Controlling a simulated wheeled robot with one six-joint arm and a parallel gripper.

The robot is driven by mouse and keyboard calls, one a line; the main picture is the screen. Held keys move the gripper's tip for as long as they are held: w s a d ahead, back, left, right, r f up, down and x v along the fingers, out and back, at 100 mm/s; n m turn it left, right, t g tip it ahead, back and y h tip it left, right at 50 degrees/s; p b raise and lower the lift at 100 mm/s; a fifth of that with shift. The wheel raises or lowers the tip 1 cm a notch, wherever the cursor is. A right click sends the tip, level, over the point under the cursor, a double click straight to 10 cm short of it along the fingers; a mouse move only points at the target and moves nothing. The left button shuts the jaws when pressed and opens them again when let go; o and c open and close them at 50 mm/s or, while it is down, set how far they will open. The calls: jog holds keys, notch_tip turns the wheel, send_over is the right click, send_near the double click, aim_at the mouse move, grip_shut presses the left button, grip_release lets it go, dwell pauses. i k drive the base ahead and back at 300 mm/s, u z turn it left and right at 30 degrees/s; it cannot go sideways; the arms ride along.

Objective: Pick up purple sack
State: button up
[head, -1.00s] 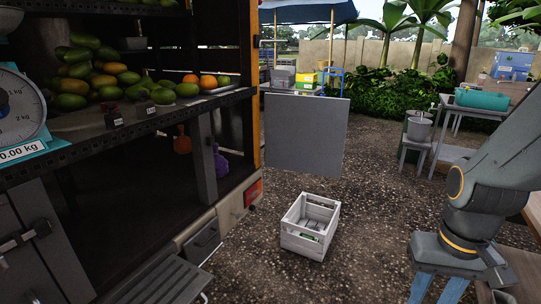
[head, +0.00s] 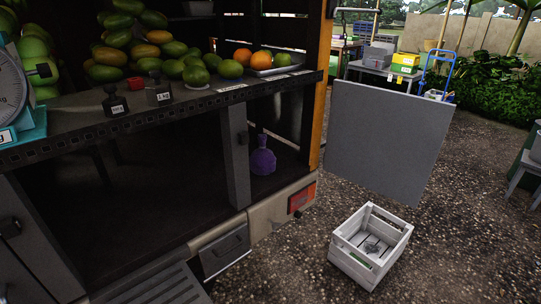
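The purple sack (head: 263,157) stands upright on the floor of the truck's dark lower compartment, near its right end. It has a narrow tied neck and a round body.
A grey panel (head: 385,140) juts out to the right of the truck. A white wooden crate (head: 357,267) stands on the gravel below it. The fruit shelf (head: 190,107) overhangs the compartment. Open gravel (head: 470,220) lies to the right.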

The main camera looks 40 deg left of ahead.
aim_at(262, 161)
jog(key=u, duration=0.45)
jog(key=i, duration=0.8)
jog(key=u, duration=1)
jog(key=i, duration=0.3)
jog(key=u, duration=0.3)
